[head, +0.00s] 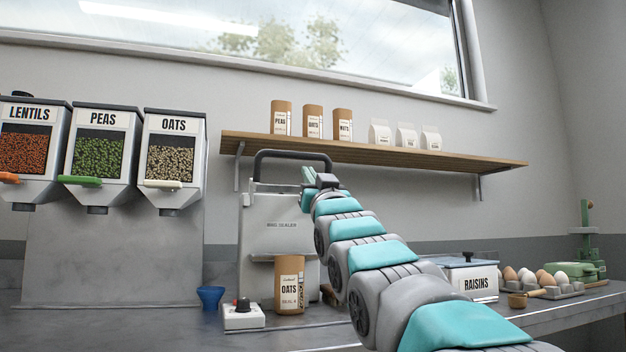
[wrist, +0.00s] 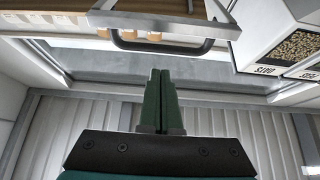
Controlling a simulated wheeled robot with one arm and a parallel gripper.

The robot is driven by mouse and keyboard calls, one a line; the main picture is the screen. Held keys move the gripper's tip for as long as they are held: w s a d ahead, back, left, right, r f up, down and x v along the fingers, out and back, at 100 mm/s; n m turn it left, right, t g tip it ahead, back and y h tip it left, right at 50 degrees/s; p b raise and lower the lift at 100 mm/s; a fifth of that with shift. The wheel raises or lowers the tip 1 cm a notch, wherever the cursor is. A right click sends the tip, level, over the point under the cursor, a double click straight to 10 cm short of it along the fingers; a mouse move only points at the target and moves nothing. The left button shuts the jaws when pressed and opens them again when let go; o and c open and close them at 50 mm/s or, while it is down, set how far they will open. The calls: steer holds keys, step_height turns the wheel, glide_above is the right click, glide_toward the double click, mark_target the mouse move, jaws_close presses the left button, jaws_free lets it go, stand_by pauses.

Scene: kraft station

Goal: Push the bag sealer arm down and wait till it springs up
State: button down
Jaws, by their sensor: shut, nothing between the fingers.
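The bag sealer (head: 280,225) is a light grey box in the middle of the head view, with "BAG SEALER" on its front. Its arm, a dark looped handle (head: 290,154), is raised at the top. In the wrist view the handle (wrist: 160,46) lies just beyond my fingertips. A brown oats bag (head: 289,290) stands upright at the sealer's front. My gripper (head: 307,175) is shut and empty, its green fingers just below the handle's bar in the head view. The closed fingers (wrist: 158,72) also show in the wrist view.
Dispensers (head: 174,160) hang at left. A wooden shelf (head: 460,158) with bags is behind. A raisins container (head: 470,281) and eggs (head: 545,277) stand at right.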

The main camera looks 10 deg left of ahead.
steer(key=shift+w+a+f+p, duration=0.15)
steer(key=shift+w+a, duration=0.3)
steer(key=shift+w, duration=0.3)
steer(key=shift+w+a+f+p, duration=0.15)
steer(key=shift+w+a, duration=0.3)
steer(key=shift+w, duration=0.3)
steer(key=shift+w+a+f+p, duration=0.15)
steer(key=shift+w+a, duration=0.3)
steer(key=shift+w, duration=0.3)
step_height(320, 180, down, 7)
steer(key=t+y+b, duration=0.1)
steer(key=t+b, duration=0.1)
steer(key=b, duration=0.6)
steer(key=shift+w+f+t+y+b, duration=0.2)
steer(key=shift+t+y+b, duration=0.1)
steer(key=shift+t+b, duration=0.1)
steer(key=shift+a+r, duration=0.1)
steer(key=shift+a, duration=0.05)
